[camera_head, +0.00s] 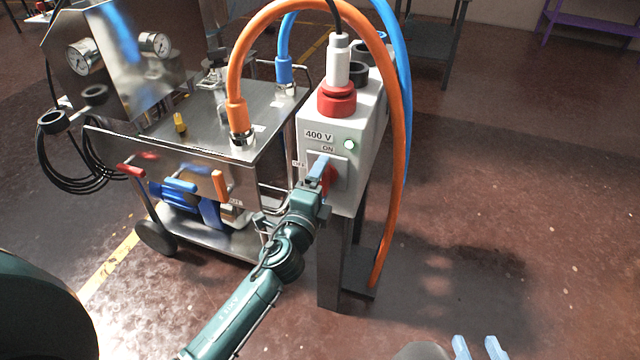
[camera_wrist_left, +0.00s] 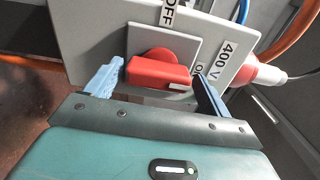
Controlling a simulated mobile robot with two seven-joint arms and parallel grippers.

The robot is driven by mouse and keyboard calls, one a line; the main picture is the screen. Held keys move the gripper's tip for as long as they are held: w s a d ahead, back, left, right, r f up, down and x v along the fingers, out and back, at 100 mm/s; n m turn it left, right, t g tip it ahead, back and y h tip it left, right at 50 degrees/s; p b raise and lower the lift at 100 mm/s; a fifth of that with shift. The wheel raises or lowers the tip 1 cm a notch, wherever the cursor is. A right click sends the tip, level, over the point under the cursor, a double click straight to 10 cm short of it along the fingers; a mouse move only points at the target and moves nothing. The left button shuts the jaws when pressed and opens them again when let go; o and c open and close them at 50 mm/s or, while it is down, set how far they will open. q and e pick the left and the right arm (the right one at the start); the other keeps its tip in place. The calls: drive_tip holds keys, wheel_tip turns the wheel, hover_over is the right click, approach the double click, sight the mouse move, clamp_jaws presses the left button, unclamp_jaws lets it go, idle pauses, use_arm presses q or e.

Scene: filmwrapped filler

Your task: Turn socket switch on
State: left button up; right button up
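The grey socket box (camera_head: 312,124) carries a "400 V" label, a green lamp (camera_head: 349,144) that looks lit, and a red rotary switch on its front plate. In the left wrist view the red switch handle (camera_wrist_left: 158,72) lies across the picture, its right end by the "ON" label; "OFF" is above. My left gripper (camera_head: 322,170) is at the switch. Its fingers, also in the wrist view (camera_wrist_left: 155,85), are apart, one at each end of the handle; contact is unclear. My right gripper (camera_head: 480,348) is open and empty at the bottom edge.
A red plug (camera_head: 337,98) with a cable sits on top of the box. An orange hose (camera_head: 398,150) and blue hose loop around it. A steel machine cart (camera_head: 200,120) stands close at left. The floor at right is clear.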

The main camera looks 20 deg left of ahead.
use_arm(q)
drive_tip(key=shift+o, duration=0.6)
drive_tip(key=shift+f, duration=0.1)
drive_tip(key=shift+s, duration=0.1)
drive_tip(key=s+b, duration=0.1)
drive_tip(key=s, duration=1.2)
drive_tip(key=shift+a, duration=0.2)
